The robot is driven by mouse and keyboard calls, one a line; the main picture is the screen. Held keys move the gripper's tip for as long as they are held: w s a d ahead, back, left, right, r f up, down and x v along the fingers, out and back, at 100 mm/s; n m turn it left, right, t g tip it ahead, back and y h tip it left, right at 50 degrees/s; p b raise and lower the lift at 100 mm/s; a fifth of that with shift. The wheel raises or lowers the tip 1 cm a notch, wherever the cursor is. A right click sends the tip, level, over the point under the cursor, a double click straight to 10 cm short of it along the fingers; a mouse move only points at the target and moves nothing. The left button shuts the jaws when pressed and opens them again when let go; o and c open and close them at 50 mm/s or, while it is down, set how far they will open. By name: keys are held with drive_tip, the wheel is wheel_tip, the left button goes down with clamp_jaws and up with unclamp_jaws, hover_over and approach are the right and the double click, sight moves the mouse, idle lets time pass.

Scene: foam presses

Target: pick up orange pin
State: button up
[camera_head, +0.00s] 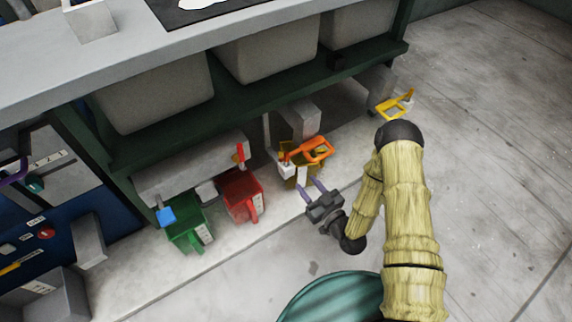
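The orange pin (318,149) shows in the head view as an orange looped handle, low beside the bench, near the picture's middle. It sits at a small white and yellow-brown fixture (287,169), whose details are too small to tell. The pin's lower end is hidden or too small to make out.
A red bin (240,194) and a green bin (186,232) stand to the left. A yellow handle (391,105) is at the right. The bench's dark green frame (262,97) and grey bins (268,50) rise behind. Open floor (495,150) lies to the right.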

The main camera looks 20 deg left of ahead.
sight(288, 159)
drive_tip(key=b+x, duration=0.3)
drive_tip(key=x, duration=0.4)
drive_tip(key=shift+w+f, duration=0.1)
drive_tip(key=shift+w+a, duration=0.25)
drive_tip(key=shift+a, duration=0.1)
drive_tip(key=b+x, duration=0.3)
drive_tip(key=x, duration=0.1)
drive_tip(key=shift+w+b, duration=0.15)
drive_tip(key=shift+b, duration=0.25)
drive_tip(key=shift+w+a, duration=0.35)
drive_tip(key=shift+a, duration=0.05)
clamp_jaws()
